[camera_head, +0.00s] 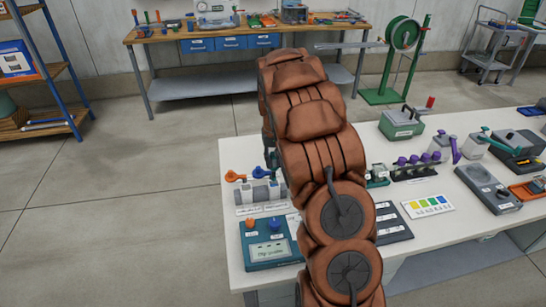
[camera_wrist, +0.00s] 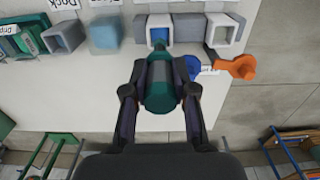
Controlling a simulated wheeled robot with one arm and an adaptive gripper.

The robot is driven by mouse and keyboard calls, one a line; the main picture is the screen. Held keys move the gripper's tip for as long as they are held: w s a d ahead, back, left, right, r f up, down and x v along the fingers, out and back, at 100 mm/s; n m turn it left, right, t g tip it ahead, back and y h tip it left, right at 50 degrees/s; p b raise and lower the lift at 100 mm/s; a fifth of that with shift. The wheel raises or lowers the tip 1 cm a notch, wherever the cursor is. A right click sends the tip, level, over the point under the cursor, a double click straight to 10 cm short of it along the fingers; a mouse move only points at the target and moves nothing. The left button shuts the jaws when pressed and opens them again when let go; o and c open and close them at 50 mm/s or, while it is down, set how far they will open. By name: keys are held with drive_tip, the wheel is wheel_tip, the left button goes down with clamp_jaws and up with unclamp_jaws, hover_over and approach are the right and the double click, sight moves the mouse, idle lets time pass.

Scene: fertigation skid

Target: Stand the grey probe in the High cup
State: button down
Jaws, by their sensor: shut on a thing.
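In the wrist view my gripper (camera_wrist: 160,88) is shut on a thick cylinder, dark grey with a teal end, which looks like the grey probe (camera_wrist: 160,97). It is held above the white table, near a row of square cups. A light cup (camera_wrist: 138,27) with blue inside lies just beyond the probe's far end; I cannot tell whether they touch. A white square cup (camera_wrist: 239,27) stands to the right. No High label can be read, so I cannot tell which cup it is. In the head view my arm hides the gripper and probe.
An orange handle (camera_wrist: 236,67) and a blue handle (camera_wrist: 194,67) lie close to the right of the probe. A grey dock cup (camera_wrist: 64,37) and a bluish block (camera_wrist: 105,34) stand left. A teal control box (camera_head: 268,252) sits at the table's front left.

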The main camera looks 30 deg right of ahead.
sight(274, 176)
drive_tip(key=shift+f+b, duration=1.65)
drive_tip(key=shift+f, duration=1.95)
drive_tip(key=c, duration=0.8)
unclamp_jaws()
drive_tip(key=shift+c, duration=0.2)
drive_tip(key=shift+r, duration=3.5)
drive_tip(key=shift+s, duration=0.1)
